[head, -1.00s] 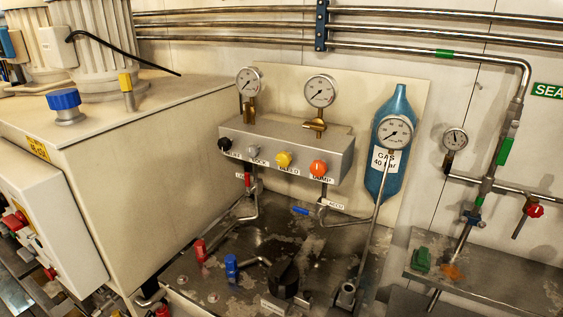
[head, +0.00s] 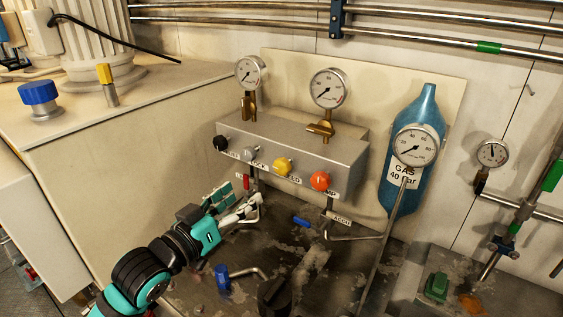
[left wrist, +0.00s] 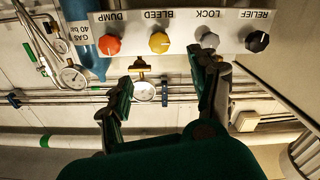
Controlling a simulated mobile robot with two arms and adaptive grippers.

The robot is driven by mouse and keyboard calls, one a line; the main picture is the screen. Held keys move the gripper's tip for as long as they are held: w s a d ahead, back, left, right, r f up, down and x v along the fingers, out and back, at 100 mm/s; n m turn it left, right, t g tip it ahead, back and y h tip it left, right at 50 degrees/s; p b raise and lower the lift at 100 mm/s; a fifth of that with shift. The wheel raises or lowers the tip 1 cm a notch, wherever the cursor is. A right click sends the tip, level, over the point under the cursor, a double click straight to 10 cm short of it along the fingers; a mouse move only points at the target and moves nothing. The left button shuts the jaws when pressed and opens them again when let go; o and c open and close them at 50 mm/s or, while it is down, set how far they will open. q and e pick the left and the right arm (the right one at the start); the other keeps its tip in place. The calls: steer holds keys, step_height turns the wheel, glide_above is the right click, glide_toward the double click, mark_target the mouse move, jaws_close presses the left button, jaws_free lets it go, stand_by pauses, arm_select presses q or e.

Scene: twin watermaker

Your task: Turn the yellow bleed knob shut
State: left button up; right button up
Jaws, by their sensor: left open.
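The yellow bleed knob (head: 282,166) is on the front of the grey manifold block (head: 320,152), between the grey lock knob (head: 250,154) and the orange dump knob (head: 320,181). My right gripper is not in view.
The black relief knob (head: 220,143) is at the block's left end. Two gauges (head: 328,88) stand above the block. A blue gas bottle (head: 399,165) with a gauge is to the right. Pipes with a blue lever (head: 301,221) run below. A large beige cabinet (head: 120,150) stands left.

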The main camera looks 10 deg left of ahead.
arm_select(q)
glide_toward(279, 168)
steer(key=p+x, duration=0.2)
steer(key=x, duration=0.7)
steer(key=shift+w+d+r+p, duration=0.1)
steer(key=shift+w+d+p, duration=0.05)
steer(key=shift+w+p, duration=0.2)
steer(key=shift+w+d, duration=0.15)
steer(key=shift+w, duration=0.25)
steer(key=c, duration=1.2)
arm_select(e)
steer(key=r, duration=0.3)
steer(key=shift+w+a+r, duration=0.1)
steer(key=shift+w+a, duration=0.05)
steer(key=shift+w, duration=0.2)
